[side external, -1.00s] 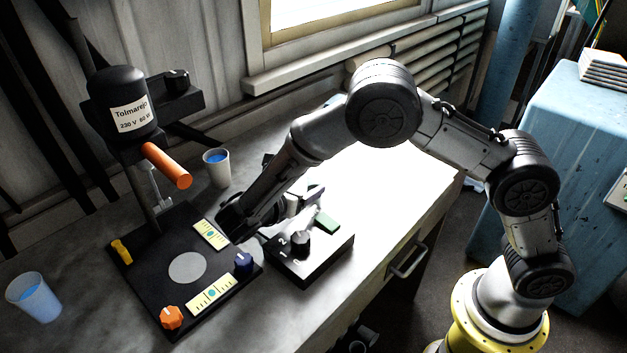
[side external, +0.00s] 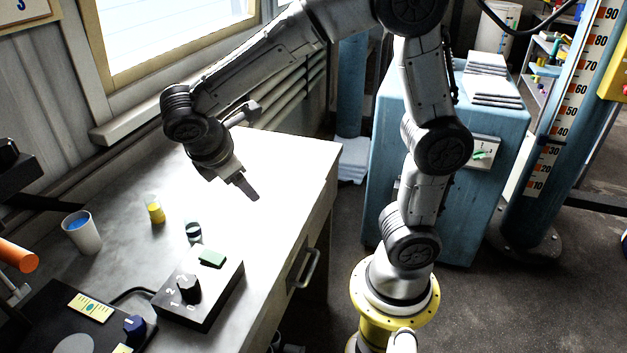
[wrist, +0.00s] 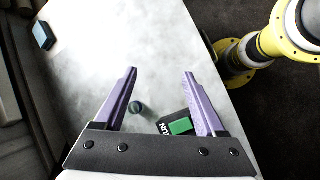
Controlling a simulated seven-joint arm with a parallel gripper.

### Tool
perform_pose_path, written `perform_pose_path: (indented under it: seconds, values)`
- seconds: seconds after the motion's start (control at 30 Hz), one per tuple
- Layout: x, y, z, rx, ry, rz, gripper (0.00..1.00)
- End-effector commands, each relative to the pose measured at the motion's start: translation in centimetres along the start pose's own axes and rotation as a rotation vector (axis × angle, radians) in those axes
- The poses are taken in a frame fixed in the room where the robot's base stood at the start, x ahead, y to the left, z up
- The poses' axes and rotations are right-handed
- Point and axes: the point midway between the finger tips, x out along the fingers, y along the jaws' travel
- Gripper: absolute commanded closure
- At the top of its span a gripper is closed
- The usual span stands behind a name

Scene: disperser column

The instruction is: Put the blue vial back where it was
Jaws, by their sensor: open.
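My gripper (side external: 248,190) is raised above the bright bench, to the right of the small vials. In the wrist view its two purple fingers (wrist: 160,74) are wide apart with nothing between the tips. A small dark vial with a blue-green tint (side external: 193,231) stands on the bench behind the switch box; it also shows in the wrist view (wrist: 137,107), near the left finger. I cannot tell if it is the blue vial. A yellow vial (side external: 156,211) stands to its left. No clearly blue vial shows.
A black switch box (side external: 205,290) with a knob and green button stands in front of the vials. A cup with blue contents (side external: 83,232) stands at left, near the disperser base (side external: 50,325). A blue-topped block (wrist: 43,36) lies at the wrist view's upper left. The bench's right part is clear.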

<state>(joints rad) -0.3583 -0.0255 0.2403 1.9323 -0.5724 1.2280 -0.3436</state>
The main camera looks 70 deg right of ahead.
Motion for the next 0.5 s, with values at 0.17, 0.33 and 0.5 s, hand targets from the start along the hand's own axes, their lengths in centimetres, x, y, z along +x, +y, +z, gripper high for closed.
perform_pose_path:
  seconds: [0.17, 0.33, 0.5]
  values:
    - [-1.6, -3.7, 5.5, 0.384, 0.239, -0.115, 0.27]
    - [-2.7, -7.5, 8.3, 0.724, 0.451, -0.208, 0.27]
    - [-3.4, -9.9, 9.3, 0.959, 0.606, -0.268, 0.27]
